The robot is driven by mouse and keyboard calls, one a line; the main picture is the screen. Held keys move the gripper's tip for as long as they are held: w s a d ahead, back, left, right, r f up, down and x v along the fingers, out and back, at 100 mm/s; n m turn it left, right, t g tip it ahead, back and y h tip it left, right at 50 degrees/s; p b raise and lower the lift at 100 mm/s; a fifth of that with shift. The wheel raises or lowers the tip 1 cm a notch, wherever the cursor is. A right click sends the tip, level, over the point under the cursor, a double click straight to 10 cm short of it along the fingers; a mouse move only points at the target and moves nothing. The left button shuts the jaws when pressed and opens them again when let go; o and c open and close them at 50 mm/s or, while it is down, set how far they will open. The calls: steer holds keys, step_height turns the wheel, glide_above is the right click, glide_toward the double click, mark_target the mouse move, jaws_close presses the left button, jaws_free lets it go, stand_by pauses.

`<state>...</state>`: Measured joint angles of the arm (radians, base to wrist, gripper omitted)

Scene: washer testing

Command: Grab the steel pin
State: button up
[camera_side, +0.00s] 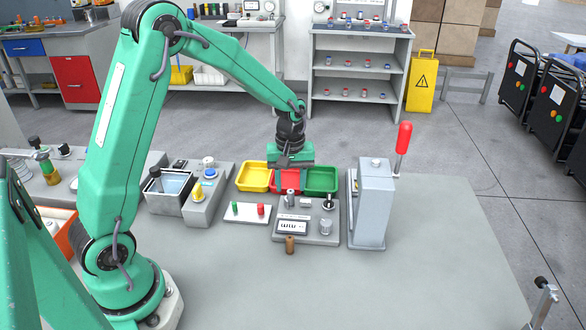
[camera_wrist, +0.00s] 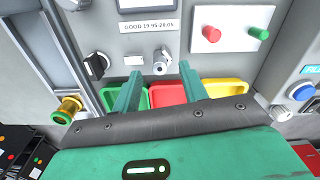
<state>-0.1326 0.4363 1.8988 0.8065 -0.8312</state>
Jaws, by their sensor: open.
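The steel pin (camera_side: 290,197) is a small silvery cylinder standing at the back of a grey gauge block with a display (camera_side: 293,227). In the wrist view the pin (camera_wrist: 162,63) shows between and just beyond my fingertips. My gripper (camera_side: 290,186) is over the coloured trays, close to the pin, with its green fingers pointing down. In the wrist view my gripper (camera_wrist: 160,76) has its two fingers apart with nothing between them. I cannot tell the exact height of the fingertips against the pin.
Yellow (camera_side: 253,177), red (camera_side: 288,181) and green (camera_side: 321,178) trays lie behind the gauge block. A grey press (camera_side: 373,210) with a red-handled lever (camera_side: 403,140) stands to the right. A white plate (camera_side: 247,211) with green and red pegs is to the left. The front bench is clear.

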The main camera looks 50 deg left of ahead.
mark_target(291, 198)
steer(key=shift+f, duration=1.15)
jaws_close()
